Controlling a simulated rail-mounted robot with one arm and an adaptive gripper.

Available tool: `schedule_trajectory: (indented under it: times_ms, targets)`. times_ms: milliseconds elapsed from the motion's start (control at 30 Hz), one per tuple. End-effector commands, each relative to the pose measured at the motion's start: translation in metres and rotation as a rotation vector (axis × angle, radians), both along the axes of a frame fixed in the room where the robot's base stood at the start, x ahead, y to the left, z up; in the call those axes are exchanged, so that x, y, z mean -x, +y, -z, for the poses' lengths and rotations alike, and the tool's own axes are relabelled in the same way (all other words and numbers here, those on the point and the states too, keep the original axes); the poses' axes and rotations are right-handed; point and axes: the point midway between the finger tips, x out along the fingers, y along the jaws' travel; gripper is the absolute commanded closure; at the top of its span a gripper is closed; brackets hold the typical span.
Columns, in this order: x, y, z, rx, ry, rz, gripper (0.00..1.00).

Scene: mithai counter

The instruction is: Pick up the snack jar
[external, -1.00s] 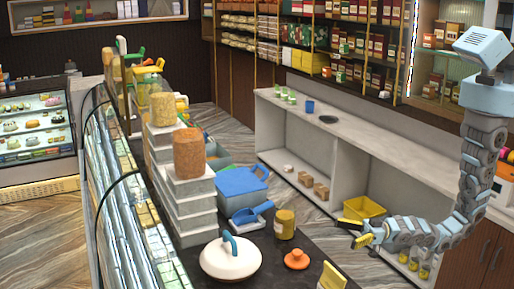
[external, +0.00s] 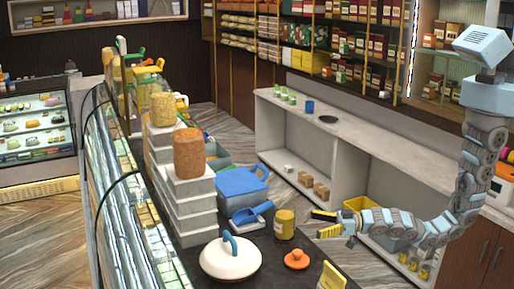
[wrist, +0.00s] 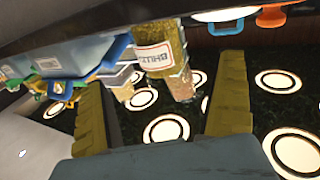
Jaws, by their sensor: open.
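The snack jar (external: 284,224) is a small yellow jar standing upright on the dark counter, near its edge. It also shows upside down in the wrist view (wrist: 158,48), with a white and red label. My gripper (external: 321,224) is open and empty, just right of the jar and apart from it, with its yellow fingers pointing at it. In the wrist view the jar appears between the two fingers, beyond their tips.
An orange knobbed lid (external: 296,259) and a white lid with a blue handle (external: 231,258) lie near the jar. A blue scoop (external: 251,213) and blue bin (external: 241,182) stand behind it. Tall brown jars (external: 189,153) top the grey stacks. The aisle floor right of the counter is clear.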

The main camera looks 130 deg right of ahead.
Motion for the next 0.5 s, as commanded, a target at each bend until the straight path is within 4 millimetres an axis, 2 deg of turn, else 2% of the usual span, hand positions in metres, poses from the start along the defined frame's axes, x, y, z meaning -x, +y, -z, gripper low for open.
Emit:
schedule_trajectory:
  times_ms: [300, 500]
  targets:
    - [-0.029, -0.025, -0.001, 0.0, 0.001, 0.0, 0.0]
    - [-0.04, -0.034, 0.0, -0.001, 0.002, 0.0, 0.0]
